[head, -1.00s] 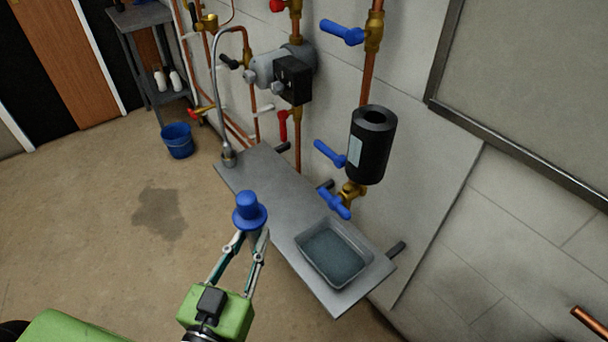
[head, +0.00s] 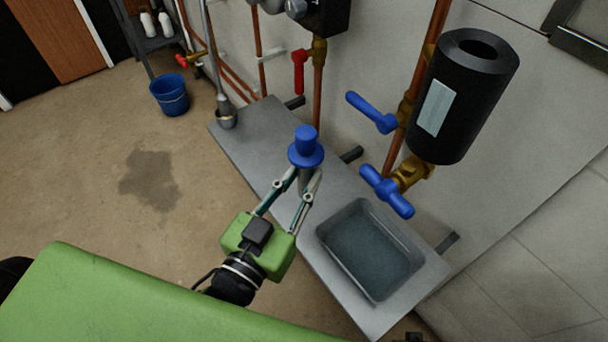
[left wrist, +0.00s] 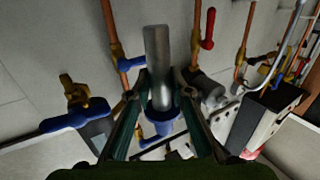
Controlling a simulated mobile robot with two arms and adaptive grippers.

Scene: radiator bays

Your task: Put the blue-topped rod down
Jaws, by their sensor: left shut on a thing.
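The blue-topped rod (head: 306,147) is held in my left gripper (head: 304,183) in the head view, with its blue cap up. The fingers close on the grey rod below the cap. In the left wrist view the rod's grey metal shaft (left wrist: 158,65) sits between the fingers (left wrist: 162,100), and its blue cap (left wrist: 160,122) shows behind them. In the head view the rod overlaps the grey shelf (head: 262,140); I cannot tell the height of its lower end above it. My right gripper is in neither view.
A grey tray of liquid (head: 372,252) sits on the shelf's near end, and a holder with a pipe (head: 226,118) stands at its far end. Blue-handled valves (head: 388,190) and a black cylinder (head: 462,100) are on the wall side. A blue bucket (head: 170,95) stands on the floor.

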